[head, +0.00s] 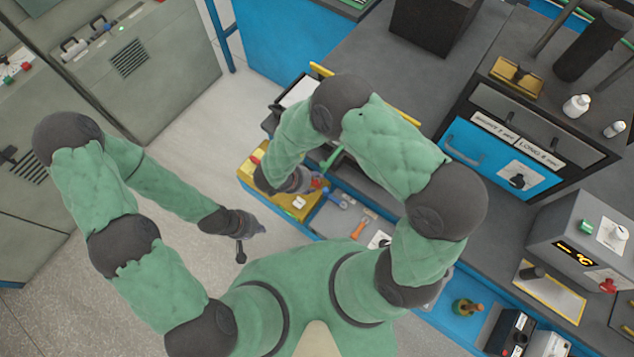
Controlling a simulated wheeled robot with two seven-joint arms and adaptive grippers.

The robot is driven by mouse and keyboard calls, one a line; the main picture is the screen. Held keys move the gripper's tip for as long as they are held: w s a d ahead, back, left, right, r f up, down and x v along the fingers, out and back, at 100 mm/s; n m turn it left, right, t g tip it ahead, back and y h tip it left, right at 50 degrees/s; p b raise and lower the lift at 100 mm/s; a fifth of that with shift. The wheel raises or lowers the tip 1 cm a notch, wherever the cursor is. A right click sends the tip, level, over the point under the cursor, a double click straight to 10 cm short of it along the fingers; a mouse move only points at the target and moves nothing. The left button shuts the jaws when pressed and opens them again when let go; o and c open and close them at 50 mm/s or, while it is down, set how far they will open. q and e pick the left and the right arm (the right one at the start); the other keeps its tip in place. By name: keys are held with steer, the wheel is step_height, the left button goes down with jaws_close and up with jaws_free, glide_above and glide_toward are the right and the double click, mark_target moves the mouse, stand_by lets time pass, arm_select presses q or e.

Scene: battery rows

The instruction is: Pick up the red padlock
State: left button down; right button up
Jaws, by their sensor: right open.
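A small red patch (316,183) shows at the tip of my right gripper (313,184), above the blue-edged tray; it may be the red padlock, but it is too small to be sure. My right gripper is open, over the right side of the yellow box (246,174), and its own arm partly hides the spot. I cannot tell whether it touches the red patch. My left gripper (253,240) hangs over the bare floor at the left, away from the bench; its jaw state is unclear.
The tray holds a blue-handled tool (337,199) and an orange-handled tool (358,229). A blue drawer unit (500,158) and a grey device with a display (583,248) stand at the right. Grey cabinets (140,70) stand at the left. The floor between is clear.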

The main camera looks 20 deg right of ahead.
steer(key=x, duration=0.3)
jaws_close()
stand_by(0.3)
steer(key=shift+r, duration=0.15)
steer(key=shift+r, duration=0.6)
steer(key=a, duration=0.2)
steer(key=s+a, duration=0.1)
steer(key=a, duration=0.1)
steer(key=shift+s+p, duration=0.2)
steer(key=shift+p, duration=0.2)
step_height(320, 180, up, 14)
steer(key=p, duration=0.4)
